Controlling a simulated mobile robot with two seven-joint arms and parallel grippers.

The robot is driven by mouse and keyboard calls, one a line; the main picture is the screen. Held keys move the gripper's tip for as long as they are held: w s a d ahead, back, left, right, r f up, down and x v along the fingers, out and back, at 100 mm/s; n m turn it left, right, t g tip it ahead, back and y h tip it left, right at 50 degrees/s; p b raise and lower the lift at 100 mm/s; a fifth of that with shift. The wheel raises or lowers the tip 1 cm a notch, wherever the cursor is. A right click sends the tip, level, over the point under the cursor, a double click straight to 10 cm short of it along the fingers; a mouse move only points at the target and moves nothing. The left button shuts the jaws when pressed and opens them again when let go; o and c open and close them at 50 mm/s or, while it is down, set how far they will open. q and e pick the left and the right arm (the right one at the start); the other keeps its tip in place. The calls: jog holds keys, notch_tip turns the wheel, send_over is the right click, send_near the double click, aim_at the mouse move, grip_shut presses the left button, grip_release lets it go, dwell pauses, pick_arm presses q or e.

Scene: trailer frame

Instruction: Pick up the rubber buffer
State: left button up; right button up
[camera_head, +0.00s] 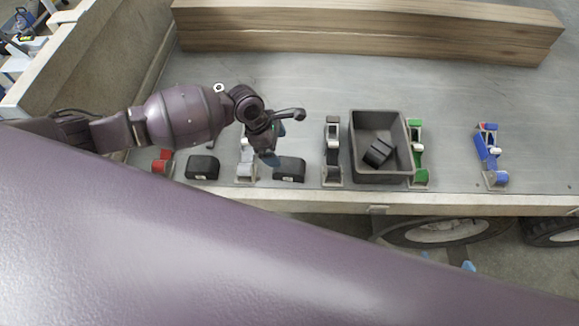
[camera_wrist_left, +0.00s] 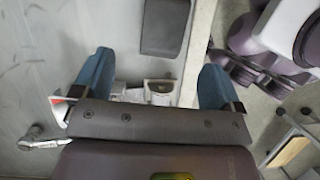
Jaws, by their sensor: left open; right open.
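One black rubber buffer (camera_head: 202,168) lies near the trailer's front edge, left of my left gripper. Another black buffer (camera_head: 289,169) lies just right of the gripper; a dark block at the top of the left wrist view (camera_wrist_left: 165,27) appears to be this one. Two dark blocks (camera_head: 378,152) lie inside the grey bin (camera_head: 357,178). My left gripper (camera_head: 275,145) is open and empty above the bed. In the left wrist view its blue fingers (camera_wrist_left: 153,82) are wide apart, with a silver-white fitting (camera_wrist_left: 150,92) below and between them. My right gripper is out of view.
Red (camera_head: 161,161), silver (camera_head: 246,160), dark (camera_head: 332,155), green (camera_head: 418,152) and blue (camera_head: 490,155) fittings stand along the edge. Wooden beams (camera_head: 370,30) lie at the back. The bed (camera_head: 300,85) between is clear. My own purple arm covers the foreground.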

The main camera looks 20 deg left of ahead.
aim_at(287, 164)
pick_arm(q)
jog(key=x, duration=0.5)
jog(key=shift+b, duration=0.4)
jog(key=x, duration=0.2)
jog(key=b+x, duration=0.1)
jog(key=x, duration=0.1)
jog(key=shift+s, duration=0.3)
jog(key=shift+d+f, duration=0.15)
jog(key=shift+f, duration=0.45)
jog(key=c, duration=0.9)
jog(key=shift+c, duration=1.3)
jog(key=shift+w, duration=0.1)
